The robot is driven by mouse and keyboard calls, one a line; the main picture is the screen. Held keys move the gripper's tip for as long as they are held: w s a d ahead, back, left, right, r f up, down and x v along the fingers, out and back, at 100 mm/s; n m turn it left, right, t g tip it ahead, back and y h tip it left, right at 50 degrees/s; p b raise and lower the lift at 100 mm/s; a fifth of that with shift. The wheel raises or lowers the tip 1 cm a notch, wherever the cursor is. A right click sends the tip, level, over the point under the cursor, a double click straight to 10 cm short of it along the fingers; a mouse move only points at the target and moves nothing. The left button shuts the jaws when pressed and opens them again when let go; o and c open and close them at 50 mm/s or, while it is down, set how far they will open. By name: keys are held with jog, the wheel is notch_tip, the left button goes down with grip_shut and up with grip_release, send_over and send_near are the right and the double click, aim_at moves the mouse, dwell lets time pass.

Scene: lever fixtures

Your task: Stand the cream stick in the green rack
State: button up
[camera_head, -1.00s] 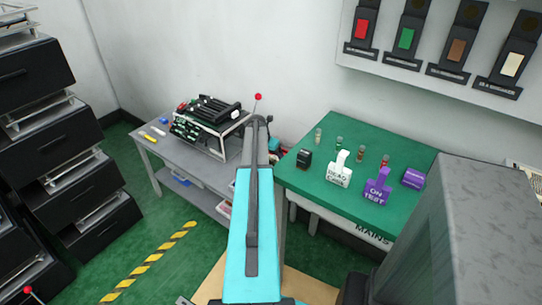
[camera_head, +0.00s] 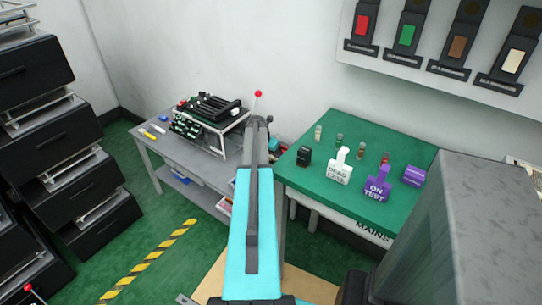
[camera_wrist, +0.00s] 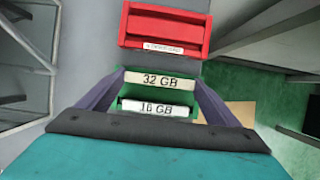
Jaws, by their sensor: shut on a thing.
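My gripper (camera_wrist: 158,88) shows in the wrist view, its two purple-grey fingers on either side of a green rack (camera_wrist: 158,94). Two cream strips span the gap, one marked "32 GB" (camera_wrist: 167,86) and a nearer one marked "16 GB" (camera_wrist: 146,108). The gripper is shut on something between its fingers. It looks like the cream stick, but I cannot tell which strip is held and which belongs to the rack. A red rack (camera_wrist: 166,28) with a white label stands just beyond. In the head view my arm hides the gripper's fingertips and most of the rack.
The grey table (camera_head: 174,148) holds a black frame of boards (camera_head: 208,118), and small white (camera_head: 158,129) and yellow (camera_head: 149,136) sticks. Black drawers (camera_head: 45,135) stand at left.

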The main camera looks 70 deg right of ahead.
jog(key=shift+f, duration=0.35)
jog(key=o, duration=0.9)
jog(key=shift+o, duration=0.2)
jog(key=b+v, duration=0.1)
jog(key=v, duration=1.2)
jog(key=shift+r, duration=0.35)
jog(key=shift+a, duration=0.15)
